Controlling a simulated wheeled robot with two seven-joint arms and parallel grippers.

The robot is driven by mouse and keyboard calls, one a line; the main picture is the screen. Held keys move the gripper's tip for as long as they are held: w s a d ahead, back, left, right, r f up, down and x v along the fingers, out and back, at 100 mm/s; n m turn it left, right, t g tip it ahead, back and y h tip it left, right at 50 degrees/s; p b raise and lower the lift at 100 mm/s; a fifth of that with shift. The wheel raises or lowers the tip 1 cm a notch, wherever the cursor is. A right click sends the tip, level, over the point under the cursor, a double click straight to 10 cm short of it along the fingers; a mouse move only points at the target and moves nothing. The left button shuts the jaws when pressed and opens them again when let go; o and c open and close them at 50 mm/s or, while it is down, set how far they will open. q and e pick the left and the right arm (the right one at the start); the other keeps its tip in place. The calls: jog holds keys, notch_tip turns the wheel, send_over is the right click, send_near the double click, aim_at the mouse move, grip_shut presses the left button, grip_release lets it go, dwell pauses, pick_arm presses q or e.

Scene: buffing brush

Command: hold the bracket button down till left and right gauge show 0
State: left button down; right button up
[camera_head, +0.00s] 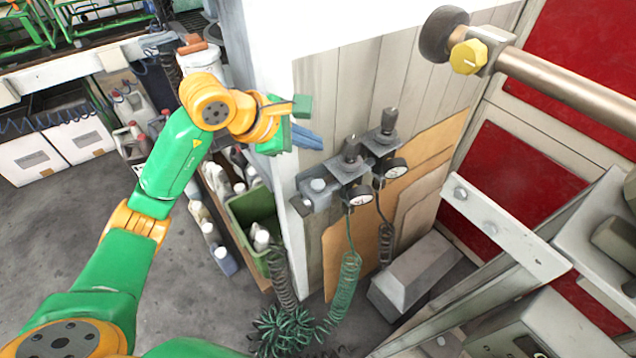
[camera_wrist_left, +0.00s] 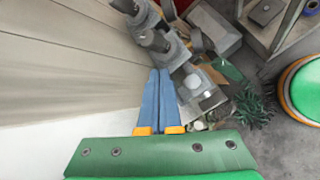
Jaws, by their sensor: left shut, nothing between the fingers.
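The grey valve bracket (camera_head: 307,203) is fixed to the wall panel, with a round pale button (camera_head: 317,185) on top of its left end. The left gauge (camera_head: 360,195) and the right gauge (camera_head: 396,168) have white dials facing forward; their needles are too small to read. My left gripper (camera_head: 312,140) is shut and empty, above and left of the bracket, apart from it. In the left wrist view the blue fingers (camera_wrist_left: 160,88) lie together, with the button (camera_wrist_left: 193,80) to the right of their tips. The gauge dials are not readable there. My right gripper is not in view.
Two dark knobs (camera_head: 350,148) stand on the regulators beside the button. Coiled hoses (camera_head: 345,285) hang below. A white wall corner (camera_head: 275,75) is close to my left wrist. A green bin (camera_head: 252,212) with bottles stands below. A metal bar (camera_head: 565,85) crosses at upper right.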

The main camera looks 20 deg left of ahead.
aim_at(313, 185)
pick_arm(q)
notch_tip(313, 185, down, 8)
jog(key=b, duration=0.6)
dwell(0.8)
dwell(0.8)
jog(key=shift+f+b, duration=0.4)
jog(key=shift+b, duration=0.1)
jog(key=shift+f+b, duration=0.5)
jog(key=shift+b, duration=0.05)
dwell(0.5)
dwell(3.5)
jog(key=shift+r+p, duration=0.75)
jog(key=shift+r, duration=0.2)
